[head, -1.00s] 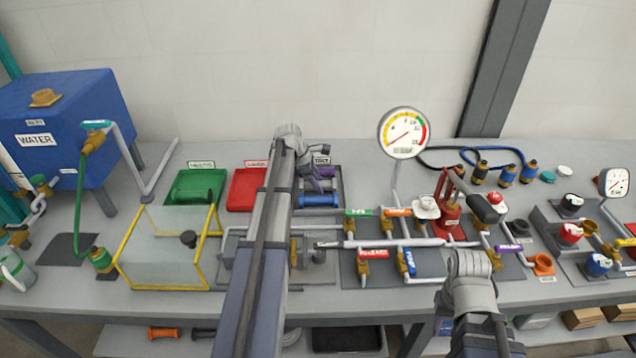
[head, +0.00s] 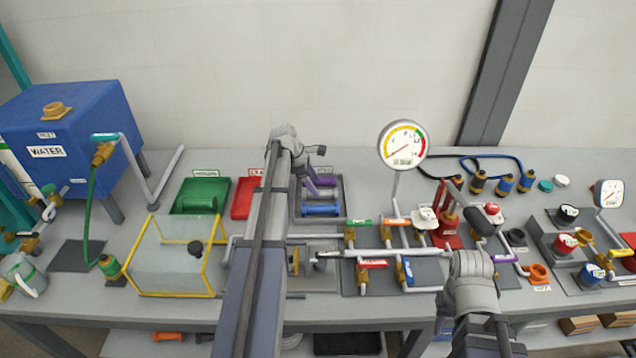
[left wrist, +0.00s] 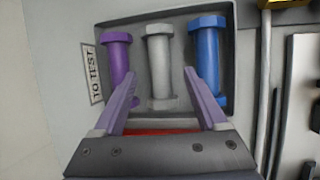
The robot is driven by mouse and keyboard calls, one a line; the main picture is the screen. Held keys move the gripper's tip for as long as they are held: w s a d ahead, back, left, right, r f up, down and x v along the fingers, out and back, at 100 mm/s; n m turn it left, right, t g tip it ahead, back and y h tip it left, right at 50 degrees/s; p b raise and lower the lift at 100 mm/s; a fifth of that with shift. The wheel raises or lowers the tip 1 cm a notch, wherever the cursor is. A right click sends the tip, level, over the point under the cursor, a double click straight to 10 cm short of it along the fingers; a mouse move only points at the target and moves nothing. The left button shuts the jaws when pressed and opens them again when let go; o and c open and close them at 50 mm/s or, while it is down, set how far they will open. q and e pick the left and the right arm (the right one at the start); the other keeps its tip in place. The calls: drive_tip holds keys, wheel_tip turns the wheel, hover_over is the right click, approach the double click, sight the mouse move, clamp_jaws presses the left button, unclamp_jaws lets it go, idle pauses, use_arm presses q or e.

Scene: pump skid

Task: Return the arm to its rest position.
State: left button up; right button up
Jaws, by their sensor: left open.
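My left arm (head: 262,240) reaches up the middle of the head view. Its left gripper has purple fingers and is seen close up in the left wrist view (left wrist: 165,95), open, with nothing between its tips held. It is over the grey "TO TEST" tray (left wrist: 145,18). In that tray lie a purple spool (left wrist: 117,58), a grey spool (left wrist: 159,60) and a blue spool (left wrist: 207,55), side by side. The blue spool also shows in the head view (head: 320,210). My right arm (head: 472,285) is at the lower right of the head view; its gripper does not show.
A green tray (head: 200,193) and a partly hidden red tray (head: 243,197) stand left of my left arm. A yellow-framed clear guard (head: 165,293) is nearer. A tall gauge (head: 403,145), pipes and a red hand pump (head: 447,222) stand to the right. A blue water tank (head: 75,125) is far left.

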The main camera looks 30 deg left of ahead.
use_arm(q)
drive_tip(key=shift+p+v, duration=0.95)
drive_tip(key=shift+v, duration=0.65)
use_arm(e)
wheel_tip(320, 180, up, 3)
drive_tip(key=shift+f, duration=0.1)
use_arm(q)
drive_tip(key=shift+f, duration=0.1)
